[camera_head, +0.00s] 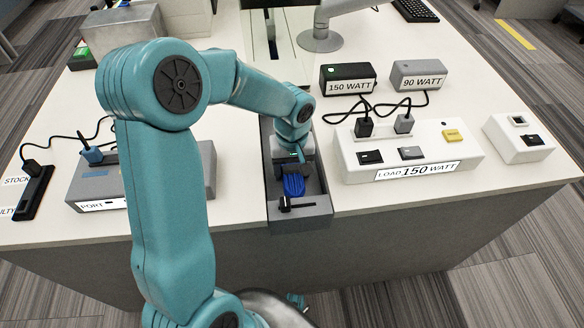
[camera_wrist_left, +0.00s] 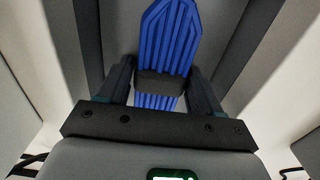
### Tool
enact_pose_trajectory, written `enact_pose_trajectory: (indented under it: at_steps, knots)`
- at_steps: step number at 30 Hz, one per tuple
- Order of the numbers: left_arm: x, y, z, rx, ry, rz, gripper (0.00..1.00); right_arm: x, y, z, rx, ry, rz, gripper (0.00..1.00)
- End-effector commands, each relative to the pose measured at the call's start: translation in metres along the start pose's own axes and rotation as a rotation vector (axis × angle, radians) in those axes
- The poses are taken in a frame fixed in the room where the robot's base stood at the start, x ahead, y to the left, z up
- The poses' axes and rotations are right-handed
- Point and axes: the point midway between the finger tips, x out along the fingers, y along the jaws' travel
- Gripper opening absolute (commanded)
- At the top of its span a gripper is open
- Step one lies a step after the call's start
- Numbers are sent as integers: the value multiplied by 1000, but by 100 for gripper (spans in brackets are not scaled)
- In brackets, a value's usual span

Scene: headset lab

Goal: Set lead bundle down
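The lead bundle (camera_head: 293,186) is a blue, ribbed bundle with a dark band around its middle. It is in the grey tray (camera_head: 316,212) at the centre of the table. It also shows in the left wrist view (camera_wrist_left: 172,40), with its blue end pointing away from the gripper. My left gripper (camera_wrist_left: 162,88) has one finger on each side of the dark band and looks shut on it. In the head view, the left gripper (camera_head: 292,168) reaches down into the tray and hides part of the bundle. Whether the bundle touches the tray floor is hard to tell.
A grey port box (camera_head: 90,187) stands left of the tray. A white load box (camera_head: 380,170) labelled 150 WATT stands to the right, with a black adapter (camera_head: 338,72) and a grey adapter (camera_head: 418,68) behind it. A small dark handle (camera_head: 298,206) lies at the tray's front.

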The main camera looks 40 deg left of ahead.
Motion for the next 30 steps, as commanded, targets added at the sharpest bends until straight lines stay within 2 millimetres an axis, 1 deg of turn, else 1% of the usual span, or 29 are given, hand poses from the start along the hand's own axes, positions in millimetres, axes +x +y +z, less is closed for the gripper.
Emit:
enact_pose_trajectory:
  at_steps: [9,13,17,21,24,27,30]
  knots:
    - [-1,0,0,0,0,0,83,-1,0,0,0,0,0,0]
    - [-10,0,0,0,2,1,83,-6,-2,0,0,0,0,0]
    - [-37,1,-1,0,5,4,83,-12,-4,0,0,0,0,0]
    - [-72,1,-1,-1,5,4,83,-19,-7,0,0,0,0,0]
    - [-93,1,-1,0,4,3,83,-23,-8,0,0,0,0,0]
    - [-109,1,0,1,3,3,83,-26,-9,0,0,0,0,0]
    - [-119,1,0,1,1,2,83,-28,-10,0,0,0,0,0]
